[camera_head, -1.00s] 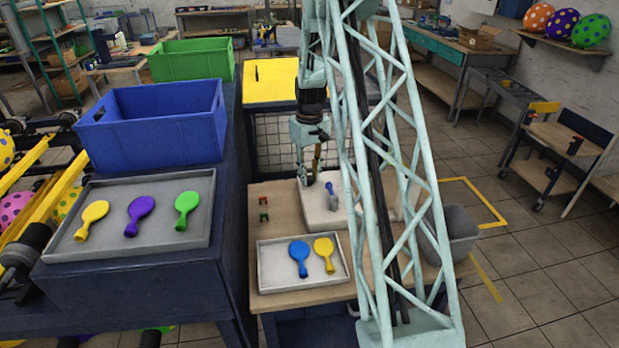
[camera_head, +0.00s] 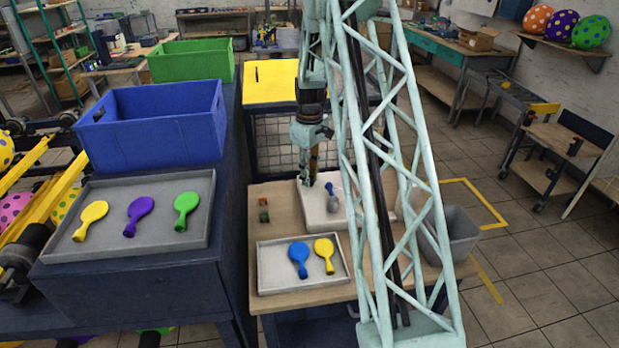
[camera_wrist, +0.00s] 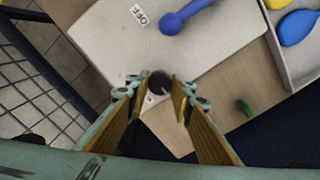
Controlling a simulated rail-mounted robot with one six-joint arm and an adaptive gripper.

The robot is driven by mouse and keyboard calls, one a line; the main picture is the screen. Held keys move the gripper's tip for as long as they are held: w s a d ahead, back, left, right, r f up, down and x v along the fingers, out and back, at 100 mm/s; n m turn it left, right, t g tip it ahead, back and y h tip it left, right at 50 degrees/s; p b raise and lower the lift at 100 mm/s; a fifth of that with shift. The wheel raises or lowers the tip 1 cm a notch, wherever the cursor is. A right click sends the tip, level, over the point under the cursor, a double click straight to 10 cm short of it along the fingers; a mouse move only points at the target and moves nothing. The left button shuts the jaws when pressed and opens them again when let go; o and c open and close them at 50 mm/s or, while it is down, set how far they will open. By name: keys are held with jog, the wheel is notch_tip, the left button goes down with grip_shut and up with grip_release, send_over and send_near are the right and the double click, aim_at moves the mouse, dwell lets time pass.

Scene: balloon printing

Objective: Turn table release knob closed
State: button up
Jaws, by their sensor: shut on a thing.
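A small dark round knob (camera_wrist: 159,82) sits at the edge of a pale plate (camera_wrist: 110,45) in the wrist view. My gripper (camera_wrist: 160,92) has its two yellow fingers on either side of the knob and is shut on it. A pale label shows partly below the knob; its writing is not readable. In the head view, my gripper (camera_head: 311,180) points down at the left part of the pale plate (camera_head: 335,212). The knob is too small and covered to make out there.
A blue handle (camera_wrist: 186,16) and an "OFF" label (camera_wrist: 139,15) are on the plate. A grey tray (camera_head: 285,286) with blue and yellow balloons lies in front. Small red and green buttons stand left of the plate. A blue crate (camera_head: 150,135) stands at the left.

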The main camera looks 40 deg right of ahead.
jog(key=o, duration=0.9)
jog(key=shift+c, duration=0.2)
jog(key=shift+r, duration=0.15)
notch_tip(320, 180, up, 12)
dwell(0.3)
dwell(0.6)
